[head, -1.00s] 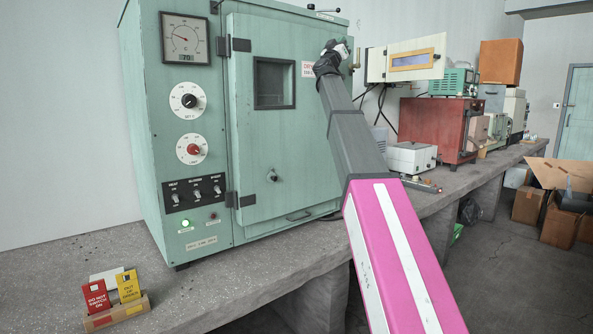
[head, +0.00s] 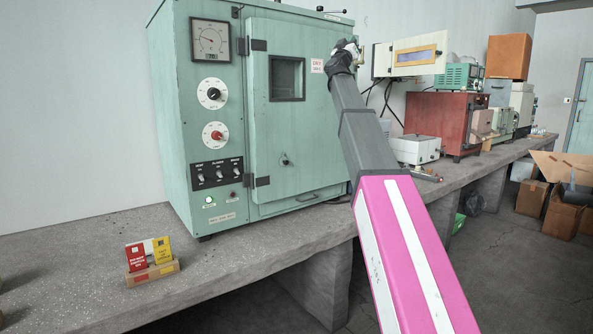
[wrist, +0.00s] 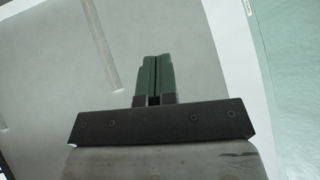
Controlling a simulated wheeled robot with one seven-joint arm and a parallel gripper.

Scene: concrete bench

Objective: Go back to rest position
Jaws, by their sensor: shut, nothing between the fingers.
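My gripper (wrist: 153,75) shows in the wrist view with its two green-tipped fingers pressed together and nothing between them. In the head view my arm reaches forward and up, and its wrist end is beside the upper right edge of the green oven (head: 200,110). The fingers themselves cannot be made out there. The oven's door (head: 300,150) with its small dark window looks closed. A green lamp glows on its control panel.
A card holder (head: 153,272) with red and yellow cards stands at the bench's front left. A red box unit (head: 435,120), a white instrument (head: 415,149) and other equipment line the bench (head: 240,262) to the right. Cardboard boxes (head: 563,215) sit on the floor.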

